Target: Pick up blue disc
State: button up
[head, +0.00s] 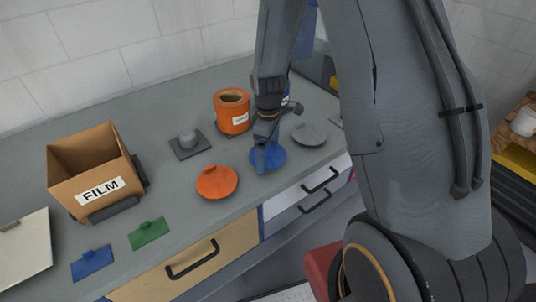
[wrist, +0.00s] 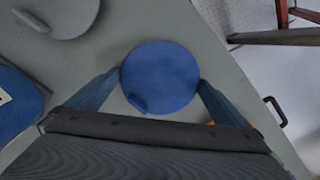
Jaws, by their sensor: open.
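The blue disc (head: 269,157) lies flat on the grey counter near its front edge, between an orange disc and a grey disc. In the wrist view the blue disc (wrist: 160,76) sits between the two spread fingers of my gripper (wrist: 160,88), with a small raised tab on its lower left. My gripper (head: 264,160) is in the head view too, pointing down over the disc and covering part of it. It is open and holds nothing. I cannot tell whether the fingertips touch the disc's rim.
An orange disc (head: 217,182) lies to the left and a grey disc (head: 309,133) to the right. An orange canister (head: 232,112) and a grey plate with a knob (head: 189,143) stand behind. A FILM box (head: 93,187) and green and blue cards are further left.

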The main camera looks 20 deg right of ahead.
jog(key=c, duration=0.7)
jog(key=shift+c, duration=0.2)
